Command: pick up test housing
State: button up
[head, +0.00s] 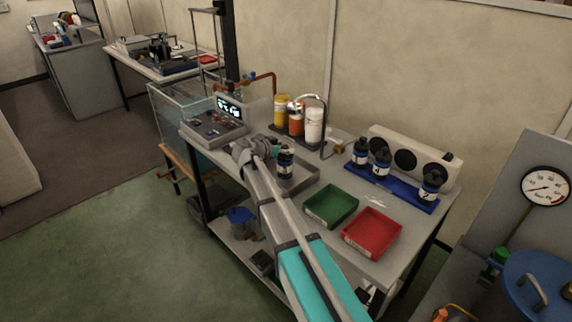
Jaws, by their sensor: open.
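A dark cylinder with a black top and a pale-and-blue label (286,163), which looks like a test housing, stands upright near the middle of the bench, by the grey tray or sink. My gripper (275,151) is open at its left side, close to its upper part. I cannot tell whether the fingers touch it or stand around it; the fingertips are small and partly hidden. Similar dark cylinders (381,162) stand on a blue rack (405,192) at the right.
A green bin (331,222) and a red bin (352,244) sit at the bench front. Yellow, orange and white canisters (314,125) and a curved tap (325,110) stand behind. A control box (216,130) and glass tank (160,112) are at the left. A white unit (446,165) stands behind the rack.

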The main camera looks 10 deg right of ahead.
grip_shut()
jog(key=shift+r, duration=0.1)
dwell(0.5)
notch_tip(320, 180, up, 3)
jog(key=p, duration=0.2)
jog(key=shift+f+p, duration=0.2)
jog(key=shift+p, duration=0.2)
jog(key=s+a+r+p, duration=0.1)
jog(key=s+r+p, duration=0.9)
jog(key=s, duration=0.4)
jog(key=shift+a, duration=0.4)
jog(key=shift+w+r, duration=0.1)
